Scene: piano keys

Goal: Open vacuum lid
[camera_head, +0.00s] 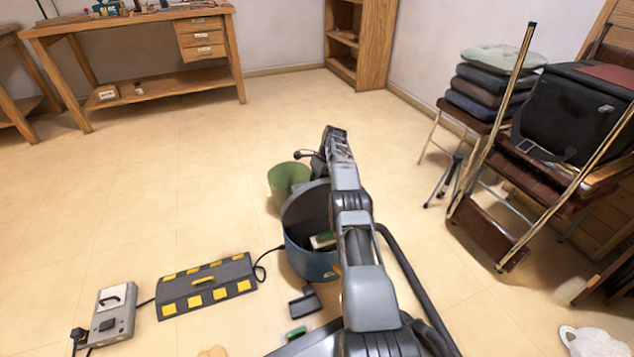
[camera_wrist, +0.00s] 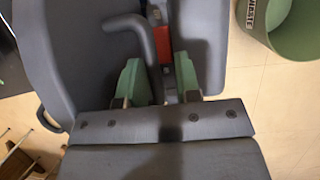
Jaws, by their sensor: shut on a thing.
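The vacuum (camera_head: 312,263) is a round blue canister on the floor, left of my arm in the head view. Its top stands open, showing a dark inside with a small green and white thing (camera_head: 323,240) in it. The grey lid (camera_wrist: 75,45) fills much of the wrist view, with a bent grey handle (camera_wrist: 147,45) and a red part (camera_wrist: 163,45). My gripper (camera_wrist: 160,72) has green fingers on either side of a grey piece of the lid below the red part, and is shut on it. In the head view the fingertips are hidden by my arm.
A green bin (camera_head: 288,182) stands close behind the vacuum. A hose (camera_head: 410,275) curves right of my arm. Floor at the upper left is clear.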

